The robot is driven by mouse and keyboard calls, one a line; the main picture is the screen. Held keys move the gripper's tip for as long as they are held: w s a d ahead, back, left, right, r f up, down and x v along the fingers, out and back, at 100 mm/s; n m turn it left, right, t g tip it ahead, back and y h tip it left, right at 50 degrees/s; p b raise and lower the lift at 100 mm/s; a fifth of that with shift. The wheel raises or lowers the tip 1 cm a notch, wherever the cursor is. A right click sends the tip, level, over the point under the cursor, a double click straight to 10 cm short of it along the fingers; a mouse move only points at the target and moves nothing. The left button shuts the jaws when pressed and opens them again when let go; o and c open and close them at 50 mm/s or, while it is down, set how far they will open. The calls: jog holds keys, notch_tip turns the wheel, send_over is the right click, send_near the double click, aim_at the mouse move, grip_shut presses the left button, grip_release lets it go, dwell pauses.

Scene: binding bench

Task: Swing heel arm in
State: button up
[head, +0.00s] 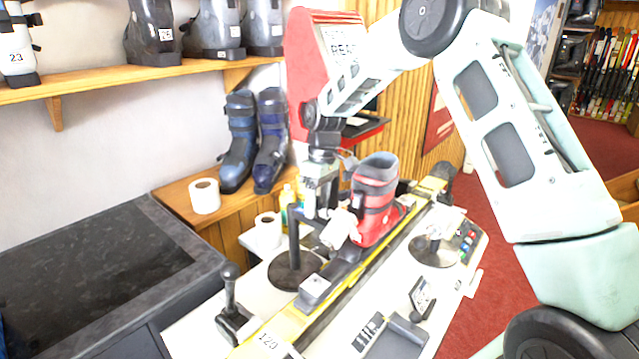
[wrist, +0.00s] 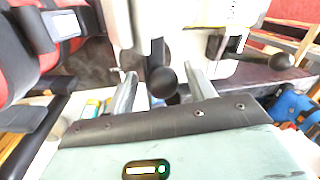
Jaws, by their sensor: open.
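The red ski boot (head: 372,205) stands on a yellow-edged ski (head: 400,245) at the bench. A white block (head: 338,228), probably part of the heel arm, sits at its heel; a black post on a dark round base (head: 293,272) stands beside it. My gripper (head: 318,210) is pointed down just left of the boot, above the bench. In the wrist view its two metal fingers (wrist: 161,74) are apart, with a black ball knob (wrist: 162,84) seen between them. I cannot tell whether either finger touches it. The boot (wrist: 20,55) shows at the left there.
A black lever with a ball knob (head: 230,272) stands at the bench's near left; a similar knob (wrist: 282,62) shows in the wrist view. Paper rolls (head: 205,196) and dark blue boots (head: 240,140) stand behind. A grey tray (head: 400,338) lies at the front.

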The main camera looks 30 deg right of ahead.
notch_tip(320, 180, up, 17)
jog(key=w+d+b, duration=0.2)
jog(key=b, duration=0.1)
jog(key=shift+d, duration=0.35)
jog(key=shift+f, duration=0.1)
jog(key=s+a+f, duration=0.3)
jog(key=s+a, duration=0.4)
jog(key=a, duration=0.2)
jog(key=s+a+f, duration=0.2)
jog(key=s+a, duration=0.5)
jog(key=a, duration=0.2)
jog(key=s+a+f, duration=0.1)
jog(key=s+f, duration=0.4)
jog(key=s, duration=0.7)
jog(key=s+a+f+t+h+b, duration=0.1)
jog(key=s+f, duration=0.4)
jog(key=s, duration=0.7)
jog(key=shift+s+a+n, duration=0.15)
jog(key=shift+s+n, duration=0.1)
jog(key=shift+n, duration=0.15)
